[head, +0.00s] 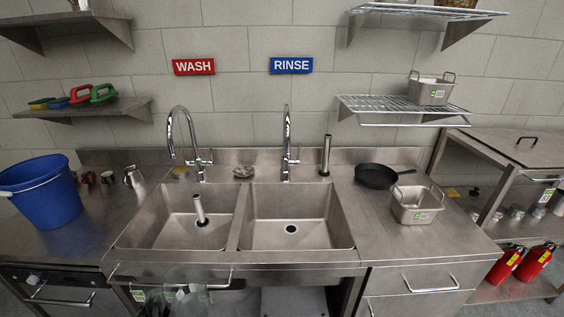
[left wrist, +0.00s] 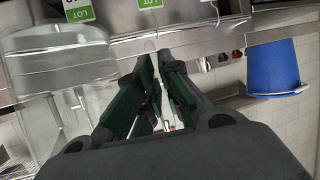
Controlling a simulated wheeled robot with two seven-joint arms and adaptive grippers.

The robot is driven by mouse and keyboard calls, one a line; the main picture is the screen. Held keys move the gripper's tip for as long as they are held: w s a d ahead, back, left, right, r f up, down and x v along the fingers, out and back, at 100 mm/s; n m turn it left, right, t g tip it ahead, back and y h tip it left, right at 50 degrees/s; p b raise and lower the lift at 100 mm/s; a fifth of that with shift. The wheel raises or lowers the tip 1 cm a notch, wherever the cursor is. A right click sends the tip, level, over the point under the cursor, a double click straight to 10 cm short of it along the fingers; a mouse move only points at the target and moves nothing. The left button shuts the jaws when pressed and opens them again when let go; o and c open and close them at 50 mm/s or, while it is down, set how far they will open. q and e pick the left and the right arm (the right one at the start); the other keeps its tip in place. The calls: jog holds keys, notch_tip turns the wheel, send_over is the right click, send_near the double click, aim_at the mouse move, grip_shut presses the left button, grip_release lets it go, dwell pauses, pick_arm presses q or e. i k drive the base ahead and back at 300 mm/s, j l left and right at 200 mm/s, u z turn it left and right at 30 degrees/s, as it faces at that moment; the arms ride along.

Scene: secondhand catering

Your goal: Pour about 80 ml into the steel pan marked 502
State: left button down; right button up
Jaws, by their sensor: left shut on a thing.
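A small steel pan (head: 405,213) with two raised handles and a green-and-white label stands on the counter right of the sinks. A similar labelled steel pan (head: 427,98) stands on the wire shelf at the upper right. The numbers on both labels are too small to read. My left gripper (head: 160,309) is at the bottom edge of the head view, in front of the left sink. It is shut on a clear jug (head: 188,301), which also shows at the left of the left wrist view (left wrist: 60,50). Any liquid inside cannot be made out. My right gripper is out of view.
Two sinks (head: 240,240) with tall taps fill the middle. A black frying pan (head: 376,176) lies behind the counter pan. A blue bucket (head: 40,195) stands at the far left. Counter in front of the steel pan is clear. Red extinguishers (head: 535,262) stand low right.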

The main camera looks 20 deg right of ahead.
aim_at(411, 204)
jog(key=l+u, duration=0.1)
jog(key=l, duration=0.45)
jog(key=k+l+u, duration=0.15)
jog(key=l, duration=0.35)
jog(key=k+l+u, duration=0.1)
jog(key=l, duration=0.4)
jog(key=k+l+u, duration=0.15)
jog(key=l, duration=0.35)
jog(key=k+l+u, duration=0.1)
jog(key=l, duration=0.4)
jog(key=k+l+u, duration=0.15)
jog(key=l, duration=0.35)
jog(key=k+l+u, duration=0.1)
jog(key=k+l, duration=0.2)
jog(key=l, duration=0.15)
jog(key=k+l+u, duration=0.1)
jog(key=l, duration=0.3)
jog(key=k+l, duration=0.05)
jog(key=k, duration=0.05)
